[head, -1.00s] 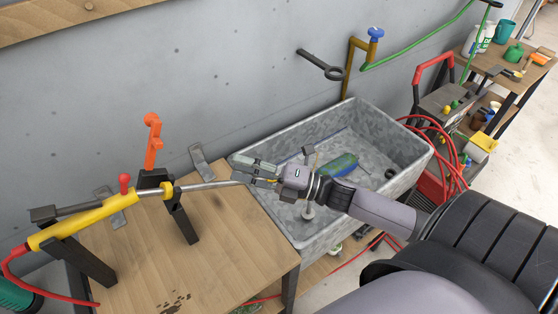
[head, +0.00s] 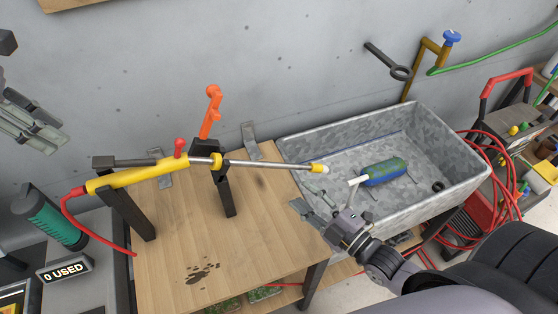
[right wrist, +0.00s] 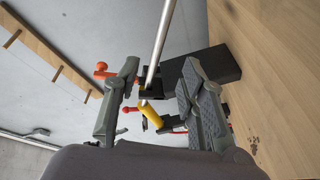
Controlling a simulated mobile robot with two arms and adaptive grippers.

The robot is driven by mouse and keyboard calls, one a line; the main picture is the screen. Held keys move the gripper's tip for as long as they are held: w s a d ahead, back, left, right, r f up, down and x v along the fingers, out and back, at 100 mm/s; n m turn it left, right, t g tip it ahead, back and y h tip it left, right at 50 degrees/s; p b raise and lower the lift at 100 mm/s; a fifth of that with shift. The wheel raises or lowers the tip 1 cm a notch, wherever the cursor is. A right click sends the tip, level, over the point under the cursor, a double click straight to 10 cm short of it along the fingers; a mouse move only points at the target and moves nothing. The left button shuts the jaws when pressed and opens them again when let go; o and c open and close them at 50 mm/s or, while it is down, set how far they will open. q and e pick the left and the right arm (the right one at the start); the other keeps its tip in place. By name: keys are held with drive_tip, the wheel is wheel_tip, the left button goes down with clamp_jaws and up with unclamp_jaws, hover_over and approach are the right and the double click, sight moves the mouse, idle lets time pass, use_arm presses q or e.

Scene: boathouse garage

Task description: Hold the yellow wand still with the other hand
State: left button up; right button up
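The yellow wand (head: 125,179) lies across black stands on the wooden bench. Its metal tube (head: 265,165) reaches right, with the yellow and white tip over the sink. My right gripper (head: 313,203) is open and empty, below the tip and apart from the tube in the head view. In the right wrist view its fingers (right wrist: 162,108) are spread, and the tube (right wrist: 160,45) shows in the gap beyond them. My left gripper (head: 38,125) is at the far left edge, partly cut off, away from the wand; its opening is unclear.
An orange lever (head: 211,112) rises behind the wand. A red hose (head: 95,225) runs from the wand's left end. A green cylinder (head: 50,218) stands at lower left.

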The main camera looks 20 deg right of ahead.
sight(272, 167)
drive_tip(key=x, duration=1.3)
drive_tip(key=shift+w+a, duration=0.2)
drive_tip(key=shift+w, duration=0.15)
drive_tip(key=shift+c, duration=0.2)
clamp_jaws()
